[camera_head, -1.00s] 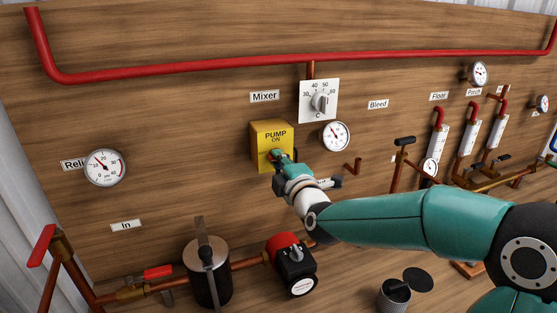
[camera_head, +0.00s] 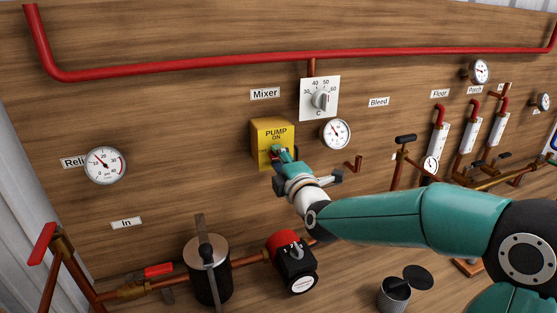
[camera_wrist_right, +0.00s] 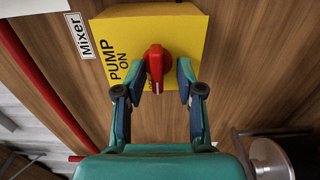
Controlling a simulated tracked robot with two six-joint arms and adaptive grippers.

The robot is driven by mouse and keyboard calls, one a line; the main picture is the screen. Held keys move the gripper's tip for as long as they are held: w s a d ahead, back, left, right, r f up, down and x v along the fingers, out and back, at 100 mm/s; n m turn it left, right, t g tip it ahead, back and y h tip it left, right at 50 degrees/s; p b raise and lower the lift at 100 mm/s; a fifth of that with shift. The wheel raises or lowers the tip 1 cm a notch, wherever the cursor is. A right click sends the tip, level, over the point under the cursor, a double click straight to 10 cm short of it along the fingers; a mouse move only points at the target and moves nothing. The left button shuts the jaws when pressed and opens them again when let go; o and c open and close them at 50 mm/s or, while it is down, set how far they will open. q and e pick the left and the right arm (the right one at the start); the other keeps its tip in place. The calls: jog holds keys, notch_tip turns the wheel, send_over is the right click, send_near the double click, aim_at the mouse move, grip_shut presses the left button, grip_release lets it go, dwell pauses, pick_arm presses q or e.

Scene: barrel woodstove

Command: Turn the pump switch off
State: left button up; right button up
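The yellow pump box (camera_head: 262,140), marked PUMP ON, is on the wooden wall in the head view. It fills the top middle of the right wrist view (camera_wrist_right: 195,30). Its red switch knob (camera_wrist_right: 157,62) has a pale mark at its lower end there; small lettering beside it is partly hidden. In the head view my gripper mostly covers the knob. My right gripper (camera_head: 279,154) is at the box front. In the wrist view its two fingers (camera_wrist_right: 157,85) are apart, one on each side of the knob, with visible gaps. My left gripper is not in view.
A white dial thermostat (camera_head: 330,92) is above right of the box, and a round gauge (camera_head: 335,133) is to its right. A copper stub pipe (camera_head: 354,164) is below that gauge. A red-and-black pump (camera_head: 291,262) is below.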

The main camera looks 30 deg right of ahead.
jog(key=shift+r, duration=0.1)
jog(key=v, duration=1.2)
jog(key=shift+a+r, duration=0.1)
